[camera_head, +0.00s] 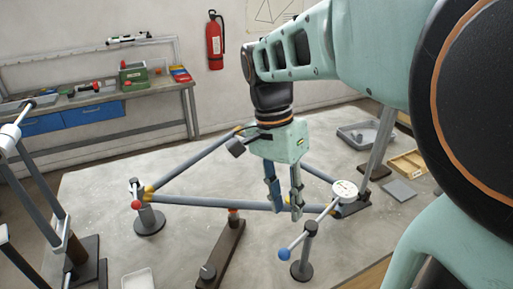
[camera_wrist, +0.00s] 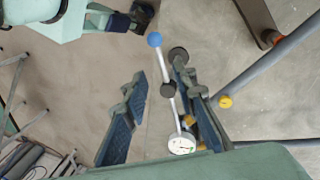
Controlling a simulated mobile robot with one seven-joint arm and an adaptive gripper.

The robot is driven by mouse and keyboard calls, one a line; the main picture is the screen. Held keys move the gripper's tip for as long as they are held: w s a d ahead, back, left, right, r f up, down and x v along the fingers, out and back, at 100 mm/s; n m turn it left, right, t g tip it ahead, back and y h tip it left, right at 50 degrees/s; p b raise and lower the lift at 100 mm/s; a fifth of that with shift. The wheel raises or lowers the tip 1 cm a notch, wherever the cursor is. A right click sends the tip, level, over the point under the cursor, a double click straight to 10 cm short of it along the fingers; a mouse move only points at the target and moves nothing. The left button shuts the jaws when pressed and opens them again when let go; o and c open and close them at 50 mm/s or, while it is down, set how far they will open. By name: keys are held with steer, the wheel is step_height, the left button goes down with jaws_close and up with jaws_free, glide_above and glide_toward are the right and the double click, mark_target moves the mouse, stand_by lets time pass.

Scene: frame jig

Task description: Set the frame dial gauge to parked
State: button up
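The dial gauge has a white round dial (camera_head: 344,189) at one end of a thin rod and a blue ball (camera_head: 284,254) at the other. The rod sits on a dark pivot atop a short post (camera_head: 305,250) with a round base. In the head view the dial overlaps the right corner of the tube frame (camera_head: 215,203); I cannot tell if they touch. My gripper (camera_head: 284,208) points down, open and empty, left of the dial. In the wrist view the dial (camera_wrist: 181,143), pivot and blue ball (camera_wrist: 155,40) appear between my open fingers (camera_wrist: 158,66), apparently below them.
A brown bar (camera_head: 222,255) lies in front of the frame. A red-knobbed post (camera_head: 148,215) stands at its left corner. A grey tray (camera_head: 365,135) and a wooden tray (camera_head: 408,162) lie at the right. Grey stands fill the left edge.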

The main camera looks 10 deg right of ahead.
mark_target(292, 244)
steer(key=x, duration=1)
steer(key=shift+s, duration=0.1)
steer(key=shift+c, duration=0.6)
jaws_close()
